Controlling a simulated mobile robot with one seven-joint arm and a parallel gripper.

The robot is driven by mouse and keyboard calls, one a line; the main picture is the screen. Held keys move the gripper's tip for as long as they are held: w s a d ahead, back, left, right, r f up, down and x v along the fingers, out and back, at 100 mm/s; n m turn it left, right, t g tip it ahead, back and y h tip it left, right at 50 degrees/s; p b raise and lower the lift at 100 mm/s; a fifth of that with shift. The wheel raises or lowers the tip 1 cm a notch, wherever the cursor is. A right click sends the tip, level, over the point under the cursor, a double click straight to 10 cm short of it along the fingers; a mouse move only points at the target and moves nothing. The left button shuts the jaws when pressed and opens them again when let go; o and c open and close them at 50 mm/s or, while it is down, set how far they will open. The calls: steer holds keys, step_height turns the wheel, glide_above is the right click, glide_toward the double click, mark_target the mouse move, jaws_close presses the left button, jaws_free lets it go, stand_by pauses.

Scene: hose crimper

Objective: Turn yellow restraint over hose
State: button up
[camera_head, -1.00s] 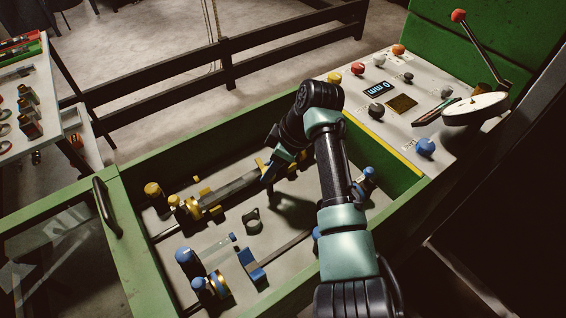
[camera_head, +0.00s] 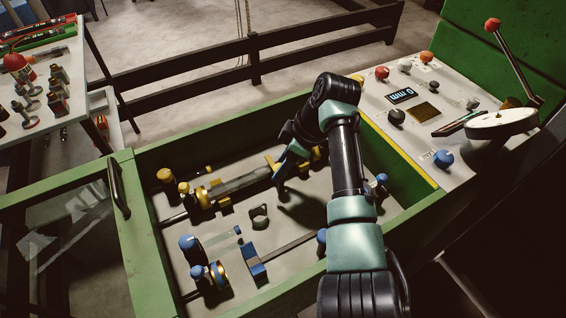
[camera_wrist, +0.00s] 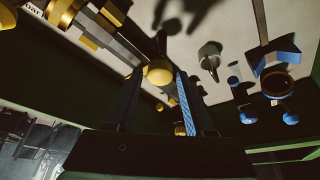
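A long dark grey hose-like piece (camera_head: 245,183) lies along the back of the green trough, with yellow and brass fittings at its left end. A small yellow part, apparently the yellow restraint (camera_head: 270,160), shows at its right end beside my gripper (camera_head: 277,172). In the wrist view, a rounded yellow knob on a dark stem (camera_wrist: 160,73) appears between the tips of my gripper (camera_wrist: 157,82).
Blue-capped clamps (camera_head: 190,246) and a blue block (camera_head: 254,262) stand at the trough's front left. A small dark ring fitting (camera_head: 259,217) stands mid-floor. The green trough wall (camera_head: 225,128) surrounds them. A control panel (camera_head: 425,150) with knobs and a lever is at right.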

steer(key=shift+o, duration=0.8)
steer(key=v, duration=1.3)
steer(key=shift+w, duration=0.1)
